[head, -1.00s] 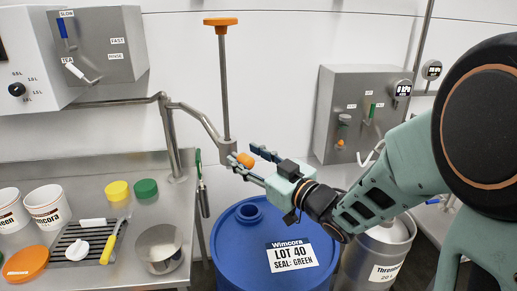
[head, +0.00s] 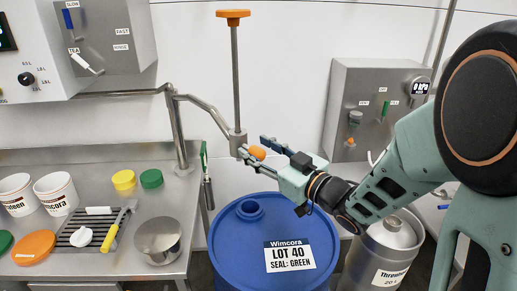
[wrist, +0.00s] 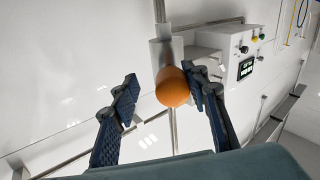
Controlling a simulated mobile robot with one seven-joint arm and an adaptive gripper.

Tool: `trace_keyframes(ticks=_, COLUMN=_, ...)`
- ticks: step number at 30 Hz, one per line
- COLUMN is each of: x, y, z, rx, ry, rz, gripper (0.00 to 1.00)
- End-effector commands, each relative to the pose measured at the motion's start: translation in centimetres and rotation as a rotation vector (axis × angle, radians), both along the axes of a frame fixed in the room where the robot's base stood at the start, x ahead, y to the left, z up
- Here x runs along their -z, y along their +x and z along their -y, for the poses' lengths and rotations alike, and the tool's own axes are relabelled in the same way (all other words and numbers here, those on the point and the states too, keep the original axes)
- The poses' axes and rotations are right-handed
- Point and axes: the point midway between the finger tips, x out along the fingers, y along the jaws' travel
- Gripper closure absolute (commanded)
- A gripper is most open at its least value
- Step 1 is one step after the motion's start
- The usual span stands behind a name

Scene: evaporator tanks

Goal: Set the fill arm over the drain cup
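The fill arm (head: 205,108) is a bent steel pipe on a post at the back of the bench. Its outer end has a block with a tall rod, an orange top handle (head: 232,14) and an orange knob (head: 257,153). The end hangs above the back of the blue drum, right of the bench. My gripper (head: 254,148) is open, its fingers either side of the knob. In the wrist view the knob (wrist: 172,87) sits close to the right finger, with a gap to the left; contact is unclear. A steel cup (head: 159,248), possibly the drain cup, stands at the bench's front right.
The blue drum (head: 228,262), labelled LOT 40, stands below my gripper. A steel keg (head: 392,240) is right of it.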

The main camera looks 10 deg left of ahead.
Motion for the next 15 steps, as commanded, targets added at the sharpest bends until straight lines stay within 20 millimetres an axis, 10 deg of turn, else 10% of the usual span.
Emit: trace_keyframes(ticks=15, x=0.0, y=-1.0, z=1.5, rx=0.002, ry=0.0, rz=0.0, gripper=0.58)
